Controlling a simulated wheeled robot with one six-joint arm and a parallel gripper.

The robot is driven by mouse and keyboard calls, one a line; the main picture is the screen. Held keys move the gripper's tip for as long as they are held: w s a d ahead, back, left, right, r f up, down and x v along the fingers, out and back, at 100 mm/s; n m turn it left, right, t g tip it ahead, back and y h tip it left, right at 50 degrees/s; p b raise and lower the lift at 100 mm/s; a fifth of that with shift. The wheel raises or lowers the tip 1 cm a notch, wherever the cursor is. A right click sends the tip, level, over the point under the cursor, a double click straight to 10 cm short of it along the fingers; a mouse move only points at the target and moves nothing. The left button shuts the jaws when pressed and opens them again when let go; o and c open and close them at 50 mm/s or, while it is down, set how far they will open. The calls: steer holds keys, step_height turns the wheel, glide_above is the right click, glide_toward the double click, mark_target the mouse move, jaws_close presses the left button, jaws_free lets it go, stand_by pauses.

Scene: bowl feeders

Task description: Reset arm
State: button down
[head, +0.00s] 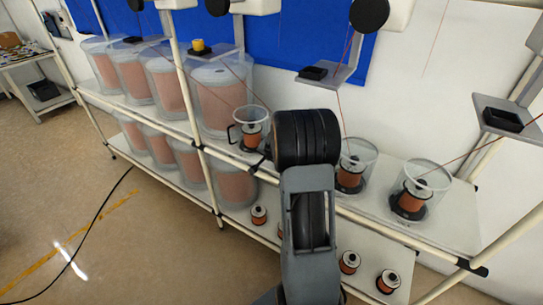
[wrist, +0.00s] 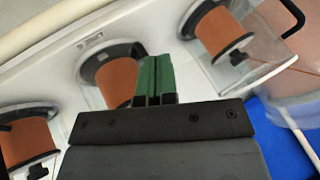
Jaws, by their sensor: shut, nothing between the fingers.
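My gripper (wrist: 155,82) shows in the wrist view as two green fingers pressed together with nothing between them. Behind the fingertips, a copper-coloured spool (wrist: 117,80) sits on the white shelf. In the head view my dark arm rises in the middle in front of the rack, and its thick black joint covers part of the upper shelf. The gripper itself is hidden in the head view.
Clear cups with copper spools stand on the upper shelf (head: 447,226), one left of my arm (head: 252,137) and two right of it. Large clear bins (head: 221,100) fill the left. Small spools (head: 388,281) lie on the lower shelf. A black cable (head: 95,220) crosses the open floor.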

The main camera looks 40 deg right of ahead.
steer(key=s+a+r+p, duration=0.1)
steer(key=a+r+p, duration=0.3)
steer(key=shift+s+a+r+p, duration=0.2)
steer(key=shift+s+r+p, duration=0.05)
steer(key=shift+r+p, duration=0.15)
steer(key=s+a+f+n+g+y, duration=0.1)
steer(key=s+a+n+g+y, duration=0.25)
steer(key=s+a, duration=0.25)
steer(key=s+a+r+n+t, duration=0.1)
steer(key=s+a+r+n, duration=0.8)
steer(key=s+a+r, duration=0.5)
steer(key=shift+s+a+r+n+h, duration=0.4)
steer(key=shift+s+r, duration=0.4)
steer(key=shift+s, duration=0.75)
